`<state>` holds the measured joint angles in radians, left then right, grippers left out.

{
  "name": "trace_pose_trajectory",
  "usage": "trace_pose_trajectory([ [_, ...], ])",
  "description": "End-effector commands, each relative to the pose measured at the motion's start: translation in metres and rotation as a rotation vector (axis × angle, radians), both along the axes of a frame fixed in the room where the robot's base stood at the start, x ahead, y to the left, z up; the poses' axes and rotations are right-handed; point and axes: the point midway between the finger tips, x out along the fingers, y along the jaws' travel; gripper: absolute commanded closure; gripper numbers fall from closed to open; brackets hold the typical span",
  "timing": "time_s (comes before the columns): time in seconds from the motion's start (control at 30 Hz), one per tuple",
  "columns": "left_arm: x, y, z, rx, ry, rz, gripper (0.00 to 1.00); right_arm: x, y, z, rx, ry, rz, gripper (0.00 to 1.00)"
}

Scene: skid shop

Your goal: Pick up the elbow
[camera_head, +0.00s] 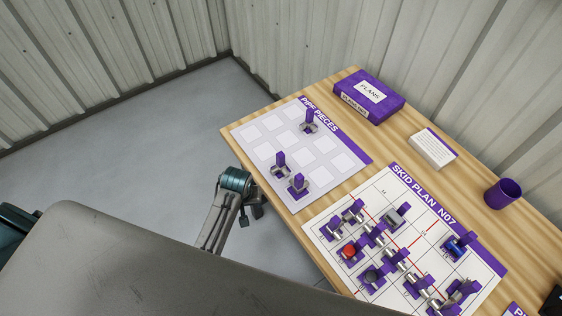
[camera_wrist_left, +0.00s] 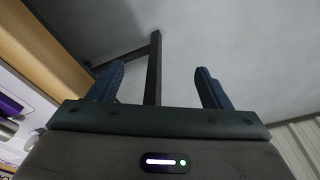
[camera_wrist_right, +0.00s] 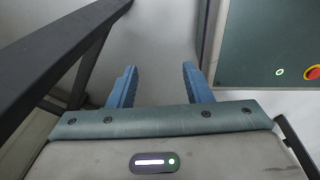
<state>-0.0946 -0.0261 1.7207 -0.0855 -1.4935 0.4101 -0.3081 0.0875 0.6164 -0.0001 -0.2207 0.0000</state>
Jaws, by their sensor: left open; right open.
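Three grey pipe pieces with purple upright tabs stand on the white PIPE PIECES sheet in the head view. One (camera_head: 309,126) is near the back and two, a left one (camera_head: 279,171) and a right one (camera_head: 298,188), are close together near the front. They are too small to tell which is the elbow. My left gripper (camera_wrist_left: 158,86) is open and empty in its wrist view, with the table edge to the left. In the head view, part of my left arm shows beside the table's near edge, apart from the pieces. My right gripper (camera_wrist_right: 157,85) is open and empty over the floor.
The wooden table (camera_head: 236,131) also holds the SKID PLAN sheet (camera_head: 385,185) with several mounted pieces, a purple PLANS box (camera_head: 385,108), a white block (camera_head: 432,150) and a purple cup (camera_head: 502,193). A teal panel (camera_wrist_right: 262,45) is near my right gripper.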

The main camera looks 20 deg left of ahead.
Motion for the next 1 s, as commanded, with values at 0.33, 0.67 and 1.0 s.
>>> trace_pose_trajectory([
  [0.33,0.052,-0.027,0.125,-0.055,0.021,0.234,0.28,0.011,0.006,0.019,0.006,-0.014,-0.001,0.55],
  [0.67,0.118,-0.067,0.174,-0.092,0.094,0.445,0.28,0.011,0.014,0.019,0.015,-0.015,-0.004,0.55],
  [1.0,0.132,-0.077,0.156,-0.091,0.120,0.497,0.28,0.010,0.007,0.031,0.008,-0.014,-0.002,0.55],
])
